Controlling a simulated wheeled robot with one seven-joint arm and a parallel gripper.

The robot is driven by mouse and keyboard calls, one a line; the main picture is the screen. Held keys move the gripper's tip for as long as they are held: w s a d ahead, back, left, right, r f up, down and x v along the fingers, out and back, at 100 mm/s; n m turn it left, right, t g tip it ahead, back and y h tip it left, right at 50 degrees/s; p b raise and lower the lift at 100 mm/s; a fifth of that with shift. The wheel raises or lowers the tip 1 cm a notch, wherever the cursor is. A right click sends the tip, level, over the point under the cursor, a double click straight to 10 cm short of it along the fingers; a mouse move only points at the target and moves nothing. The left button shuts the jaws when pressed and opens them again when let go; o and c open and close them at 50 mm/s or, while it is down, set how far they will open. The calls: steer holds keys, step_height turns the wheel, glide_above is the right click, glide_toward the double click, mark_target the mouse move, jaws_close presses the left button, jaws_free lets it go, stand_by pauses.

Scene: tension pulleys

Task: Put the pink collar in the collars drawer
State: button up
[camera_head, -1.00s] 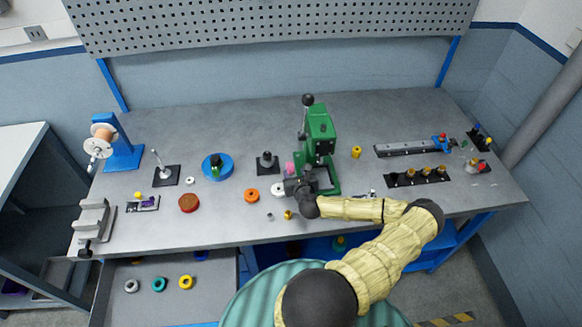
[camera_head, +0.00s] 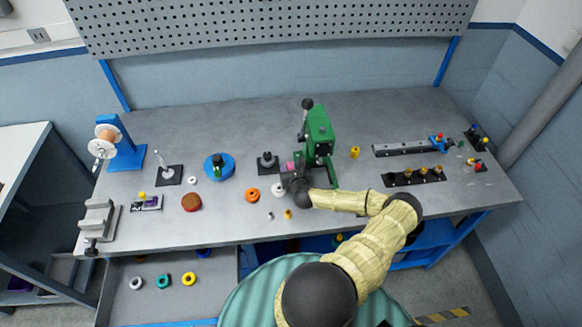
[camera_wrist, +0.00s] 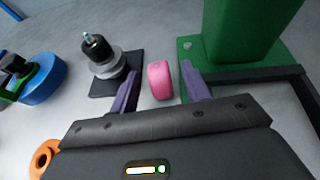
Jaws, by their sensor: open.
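The pink collar (camera_wrist: 160,80) stands on its edge on the bench. In the wrist view it sits between the two fingers of my gripper (camera_wrist: 160,95), with a visible gap to each finger. My gripper is open. In the head view only a bit of the pink collar (camera_head: 290,166) shows beside my gripper (camera_head: 290,176), left of the green press. An open drawer (camera_head: 170,301) at the lower left holds a grey, a teal and a yellow ring, with a blue piece at its back. No drawer label is readable.
The green press (camera_head: 319,135) stands close on the right of the collar. A black-based post (camera_head: 267,163) is just left of it. An orange ring (camera_head: 252,195), a white ring (camera_head: 278,189) and small parts lie nearby. The bench's back middle is clear.

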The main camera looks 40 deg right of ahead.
steer(key=shift+c, duration=0.5)
jaws_close()
steer(key=shift+r, duration=0.1)
steer(key=shift+s+a+r+b, duration=0.2)
steer(key=shift+s+r+b, duration=0.1)
steer(key=shift+s+b, duration=0.1)
steer(key=r+b+v, duration=0.1)
steer(key=b+v, duration=0.3)
steer(key=v, duration=1.1)
steer(key=shift+w+d+r+b, duration=0.15)
steer(key=shift+w+r+b, duration=0.2)
steer(key=shift+r+b, duration=0.05)
